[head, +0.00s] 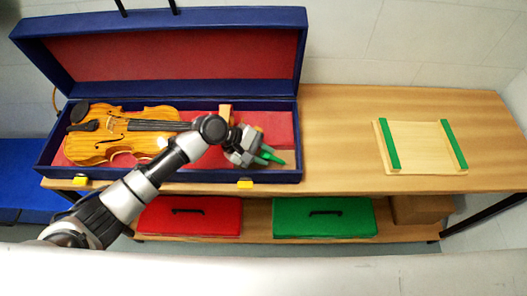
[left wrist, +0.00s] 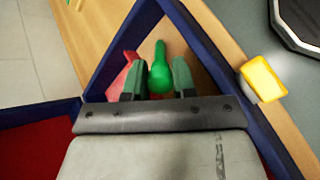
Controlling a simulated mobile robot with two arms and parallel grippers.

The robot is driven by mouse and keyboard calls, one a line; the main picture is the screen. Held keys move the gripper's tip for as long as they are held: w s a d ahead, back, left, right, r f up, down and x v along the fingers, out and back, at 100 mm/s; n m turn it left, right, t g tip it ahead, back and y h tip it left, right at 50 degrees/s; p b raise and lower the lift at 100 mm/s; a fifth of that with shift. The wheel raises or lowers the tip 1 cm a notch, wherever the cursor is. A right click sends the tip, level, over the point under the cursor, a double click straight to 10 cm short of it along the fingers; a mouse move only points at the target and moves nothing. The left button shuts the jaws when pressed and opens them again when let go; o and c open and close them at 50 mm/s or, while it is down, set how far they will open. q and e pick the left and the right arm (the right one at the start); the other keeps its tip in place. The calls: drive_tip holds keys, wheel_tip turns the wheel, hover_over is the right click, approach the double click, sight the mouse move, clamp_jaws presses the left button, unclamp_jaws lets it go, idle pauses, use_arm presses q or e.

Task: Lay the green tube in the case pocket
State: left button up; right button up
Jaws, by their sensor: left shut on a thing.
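The green tube (head: 271,157) is between the fingers of my left gripper (head: 262,153), over the right end of the open violin case. In the left wrist view the tube (left wrist: 160,70) sticks out between the two fingers, its narrow end pointing away. The blue case (head: 303,130) has a red-lined pocket area (head: 284,122) at its right end, partly hidden behind my arm and gripper. I cannot tell whether the tube touches the pocket floor. My right gripper is not in view.
A violin (head: 110,135) lies in the left of the case, and the raised lid (head: 170,55) stands behind. A wooden tray with green strips (head: 420,147) is on the right of the bench. Red (head: 190,216) and green (head: 323,217) boxes stand on the shelf below.

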use_arm(q)
drive_tip(key=o, duration=1)
drive_tip(key=shift+o, duration=0.2)
drive_tip(key=shift+f, duration=0.1)
drive_tip(key=shift+d+r, duration=0.1)
drive_tip(key=shift+r, duration=0.45)
wheel_tip(320, 180, up, 4)
drive_tip(key=shift+f, duration=0.15)
drive_tip(key=s+d+r, duration=0.5)
drive_tip(key=d+r, duration=0.1)
drive_tip(key=d, duration=0.4)
drive_tip(key=shift+s+r, duration=0.25)
drive_tip(key=shift+s, duration=0.15)
